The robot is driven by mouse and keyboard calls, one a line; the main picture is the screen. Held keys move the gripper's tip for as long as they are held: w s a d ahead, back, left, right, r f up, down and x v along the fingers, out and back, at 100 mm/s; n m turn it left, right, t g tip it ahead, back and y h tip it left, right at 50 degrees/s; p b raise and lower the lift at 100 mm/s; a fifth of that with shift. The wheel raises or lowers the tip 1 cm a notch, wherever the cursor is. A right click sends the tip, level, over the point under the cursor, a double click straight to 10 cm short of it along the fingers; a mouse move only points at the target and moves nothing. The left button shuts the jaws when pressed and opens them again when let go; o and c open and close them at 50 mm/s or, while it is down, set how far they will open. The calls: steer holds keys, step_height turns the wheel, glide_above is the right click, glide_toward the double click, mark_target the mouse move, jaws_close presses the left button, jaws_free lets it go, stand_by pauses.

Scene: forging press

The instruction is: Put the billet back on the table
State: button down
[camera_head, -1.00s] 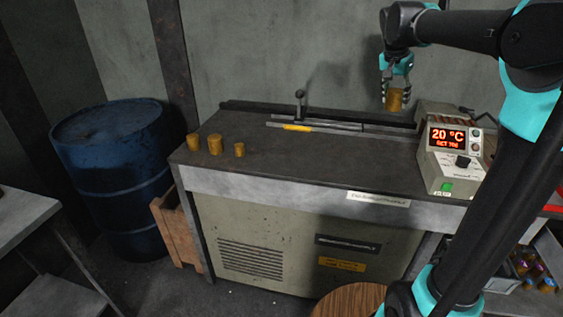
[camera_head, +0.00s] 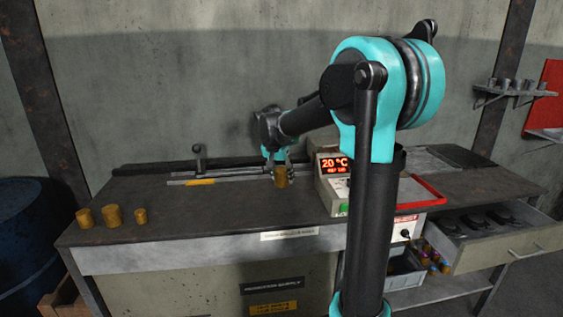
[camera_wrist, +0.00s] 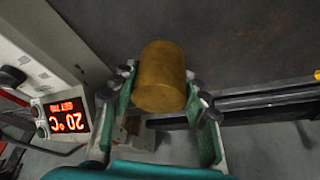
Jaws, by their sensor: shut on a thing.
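A brass-coloured cylindrical billet (camera_head: 280,176) is held between the fingers of my gripper (camera_head: 277,163), low over the dark table (camera_head: 170,212), left of the temperature unit. I cannot tell whether its base touches the table top. In the wrist view the billet (camera_wrist: 162,78) sits between the two fingers of my gripper (camera_wrist: 160,92), with the table surface (camera_wrist: 245,35) beyond it. Three similar billets stand at the table's left end: the left one (camera_head: 85,218), the middle one (camera_head: 112,215) and the right one (camera_head: 140,216).
A heater control box (camera_head: 332,180) reading 20 °C stands just right of the billet. A rail with a lever (camera_head: 198,160) and a yellow strip (camera_head: 200,182) lies along the back. The table top between the three billets and my gripper is clear.

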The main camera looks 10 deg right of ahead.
mark_target(279, 179)
steer(key=shift+f, duration=3.5)
steer(key=c, duration=0.8)
jaws_free()
steer(key=shift+f, duration=0.1)
steer(key=v, duration=1.2)
steer(key=s+d+f+n, duration=0.2)
steer(key=s+f, duration=0.4)
steer(key=s, duration=0.2)
steer(key=s+d+f+n+y, duration=0.1)
steer(key=s+d+f+n, duration=0.1)
steer(key=s+f, duration=0.5)
steer(key=s+d+f+n+y, duration=0.1)
steer(key=s+d+f+n, duration=0.1)
steer(key=s+f, duration=0.5)
steer(key=shift+s+d+f+n+t, duration=0.1)
steer(key=shift+s+n, duration=0.05)
steer(key=shift+s, duration=0.55)
steer(key=shift+s+d+f+n+t, duration=0.1)
steer(key=shift+s, duration=0.6)
steer(key=shift+s+d+f+n+t, duration=0.1)
steer(key=shift+s+d+n, duration=0.05)
steer(key=shift+s, duration=0.55)
